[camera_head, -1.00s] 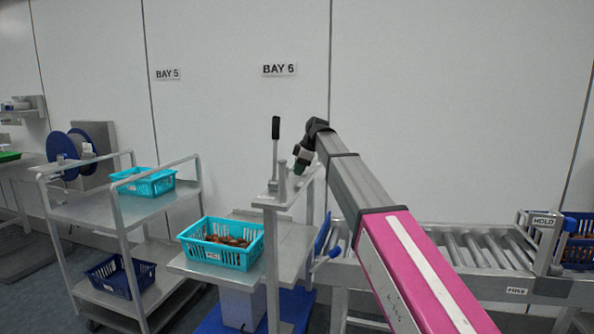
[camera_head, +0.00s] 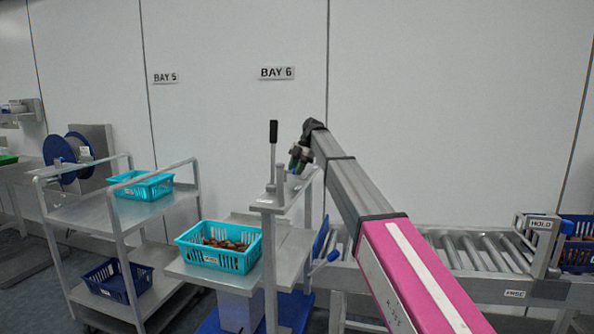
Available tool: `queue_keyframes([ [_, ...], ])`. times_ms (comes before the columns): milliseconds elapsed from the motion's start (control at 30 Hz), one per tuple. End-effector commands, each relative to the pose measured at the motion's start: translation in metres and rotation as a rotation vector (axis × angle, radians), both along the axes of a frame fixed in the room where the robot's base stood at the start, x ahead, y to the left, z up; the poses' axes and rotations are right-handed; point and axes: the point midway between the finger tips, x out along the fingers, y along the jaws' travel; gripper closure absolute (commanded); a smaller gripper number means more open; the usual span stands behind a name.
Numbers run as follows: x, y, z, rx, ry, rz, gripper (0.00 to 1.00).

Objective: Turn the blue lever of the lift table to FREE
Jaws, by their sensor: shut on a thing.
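The lift table (camera_head: 205,272) stands left of centre on a blue base and carries a turquoise crate of dates. At its right rises a grey post with a small top plate (camera_head: 266,204) and an upright black-handled lever (camera_head: 273,132). My gripper (camera_head: 296,164) is above this plate, just right of the black-handled lever. It is small and dark here, with green and blue bits at its end. It is shut on what seems to be the blue lever, which is mostly hidden by the jaws. The lever's position against its marks cannot be read.
A roller conveyor (camera_head: 470,287) runs to the right, with a HOLD sign (camera_head: 541,224) on its gate. A cart (camera_head: 115,220) with a turquoise and a dark blue crate stands left.

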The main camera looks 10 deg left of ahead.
Motion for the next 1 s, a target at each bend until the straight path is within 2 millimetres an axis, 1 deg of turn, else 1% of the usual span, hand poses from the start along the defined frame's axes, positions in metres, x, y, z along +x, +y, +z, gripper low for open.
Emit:
queue_keyframes([
  [33, 0.0025, 0.0019, 0.0009, 0.000, -0.001, 0.020, 0.94],
  [300, 0.0041, 0.0038, 0.0007, 0.000, -0.002, 0.080, 0.94],
  [733, 0.0042, 0.0043, 0.0005, 0.002, -0.001, 0.088, 0.94],
  [767, 0.0043, 0.0044, 0.0005, 0.002, -0.001, 0.088, 0.64],
  [800, 0.0043, 0.0043, 0.0005, 0.002, -0.001, 0.088, 0.51],
  [833, 0.0042, 0.0043, 0.0005, 0.002, -0.001, 0.087, 0.46],
  [1000, 0.0040, 0.0039, 0.0002, 0.000, -0.001, 0.088, 0.46],
])
